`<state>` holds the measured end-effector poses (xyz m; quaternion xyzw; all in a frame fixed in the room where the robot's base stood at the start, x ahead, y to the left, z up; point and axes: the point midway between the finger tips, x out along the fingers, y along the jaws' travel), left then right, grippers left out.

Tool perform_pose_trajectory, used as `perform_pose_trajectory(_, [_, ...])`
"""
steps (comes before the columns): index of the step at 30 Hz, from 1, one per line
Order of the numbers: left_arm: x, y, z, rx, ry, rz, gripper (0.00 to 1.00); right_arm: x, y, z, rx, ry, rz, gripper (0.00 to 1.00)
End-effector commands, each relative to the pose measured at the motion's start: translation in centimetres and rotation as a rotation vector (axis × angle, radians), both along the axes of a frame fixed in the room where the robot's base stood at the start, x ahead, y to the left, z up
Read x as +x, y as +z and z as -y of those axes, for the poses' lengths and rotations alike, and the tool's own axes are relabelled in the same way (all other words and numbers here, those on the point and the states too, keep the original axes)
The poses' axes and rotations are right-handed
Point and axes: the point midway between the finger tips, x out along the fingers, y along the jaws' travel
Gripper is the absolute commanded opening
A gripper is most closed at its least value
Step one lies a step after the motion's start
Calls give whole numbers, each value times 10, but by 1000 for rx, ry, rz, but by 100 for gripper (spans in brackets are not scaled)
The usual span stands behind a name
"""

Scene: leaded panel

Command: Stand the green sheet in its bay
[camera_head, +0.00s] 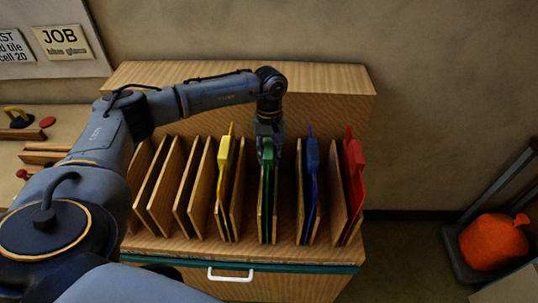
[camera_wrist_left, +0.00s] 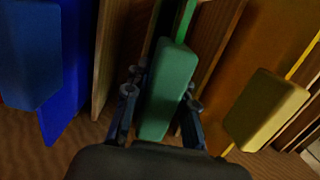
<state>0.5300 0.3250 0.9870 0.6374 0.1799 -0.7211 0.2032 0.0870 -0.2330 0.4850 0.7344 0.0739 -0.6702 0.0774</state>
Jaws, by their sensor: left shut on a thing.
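The green sheet (camera_head: 266,185) stands on edge between two wooden dividers in the rack, in the bay between the yellow and blue sheets. Its green grip block (camera_wrist_left: 167,90) is between the fingers of my left gripper (camera_wrist_left: 157,108) in the left wrist view. My left gripper (camera_head: 268,138) is shut on that block, reaching down from above. The sheet looks upright. Its lower edge is hidden between the dividers, so I cannot tell whether it touches the bottom. My right gripper does not show.
The yellow sheet (camera_head: 225,165) stands left of the green one. The blue sheet (camera_head: 312,175) and the red sheet (camera_head: 355,175) stand to its right. Several bays at the left hold no sheet. A drawer with a white handle (camera_head: 231,275) is below. An orange bag (camera_head: 493,242) lies at right.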

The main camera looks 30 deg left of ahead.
Motion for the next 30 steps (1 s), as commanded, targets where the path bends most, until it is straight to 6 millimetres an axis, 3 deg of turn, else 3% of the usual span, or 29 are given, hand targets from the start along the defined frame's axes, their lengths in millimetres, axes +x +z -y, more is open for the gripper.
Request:
perform_pose_trajectory(9, [2,2,0,-3,1,5,0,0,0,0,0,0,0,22])
perform_pose_trajectory(10, [2,2,0,-3,1,5,29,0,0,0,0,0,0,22])
perform_pose_trajectory(13, [1,2,0,-2,0,5,50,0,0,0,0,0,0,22])
perform_pose_trajectory(14, [1,2,0,-2,0,4,52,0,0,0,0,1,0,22])
perform_pose_trajectory(23, [-1,-1,0,1,0,-3,52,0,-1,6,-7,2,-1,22])
perform_pose_trajectory(30, [4,31,-2,-1,0,4,52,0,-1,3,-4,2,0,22])
